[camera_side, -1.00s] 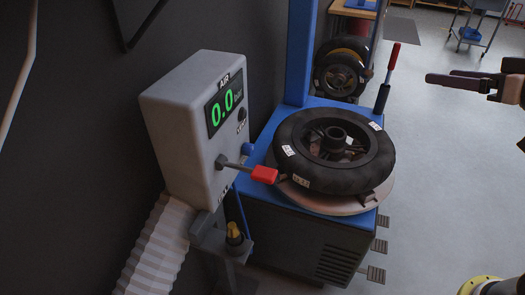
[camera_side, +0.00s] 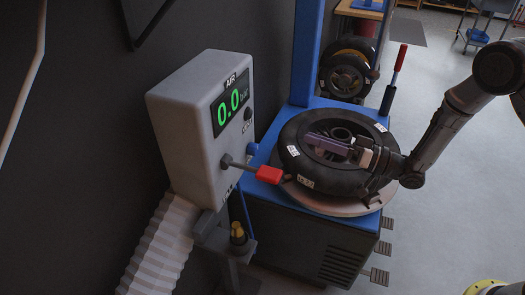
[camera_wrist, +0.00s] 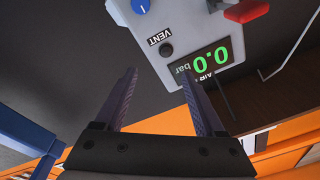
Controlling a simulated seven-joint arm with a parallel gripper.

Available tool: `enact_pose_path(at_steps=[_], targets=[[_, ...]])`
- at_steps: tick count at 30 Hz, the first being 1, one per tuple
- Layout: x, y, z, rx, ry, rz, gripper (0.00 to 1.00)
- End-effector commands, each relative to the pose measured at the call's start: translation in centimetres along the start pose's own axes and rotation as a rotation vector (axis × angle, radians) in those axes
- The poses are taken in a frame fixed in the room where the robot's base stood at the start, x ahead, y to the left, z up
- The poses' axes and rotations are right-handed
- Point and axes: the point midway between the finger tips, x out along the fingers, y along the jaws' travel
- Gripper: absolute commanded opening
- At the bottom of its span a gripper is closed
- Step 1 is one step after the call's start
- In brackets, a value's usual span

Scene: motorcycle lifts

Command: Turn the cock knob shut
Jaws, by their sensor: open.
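A blue round knob (camera_wrist: 141,6) with a pale mark sits on the grey air box at the top edge of the wrist view, partly cut off. In the side view a small blue piece (camera_side: 253,150), likely the same knob, shows at the box's right edge. A lever with a red handle (camera_side: 269,174) sticks out of the box front; its red end (camera_wrist: 246,10) also shows in the wrist view. My gripper (camera_side: 313,142) is open and empty, in front of the tyre in the side view, its fingers pointing toward the box, apart from the knob and lever.
The grey air box (camera_side: 185,130) has a display (camera_wrist: 208,58) reading 0.0 bar and a black VENT button (camera_wrist: 166,49). A tyre (camera_side: 345,180) lies on the blue tyre stand behind my gripper. A blue column (camera_side: 308,60) rises behind it.

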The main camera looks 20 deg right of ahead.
Motion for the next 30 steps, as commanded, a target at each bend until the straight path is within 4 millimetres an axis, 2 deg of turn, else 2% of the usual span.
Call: enact_pose_path(at_steps=[1,3,6,10,14,24,30], targets=[[-0.4,1.2,2.2,0.035,-0.033,0.019,0.71],[-0.8,2.2,4.3,0.068,-0.061,0.041,0.71],[-1.3,3.0,6.0,0.097,-0.084,0.061,0.71],[-0.9,3.2,6.5,0.104,-0.092,0.066,0.71],[0.6,3.3,6.7,0.100,-0.092,0.064,0.71],[7.2,3.6,7.3,0.101,-0.091,0.062,0.71],[10.4,3.9,7.5,0.102,-0.090,0.065,0.71]])
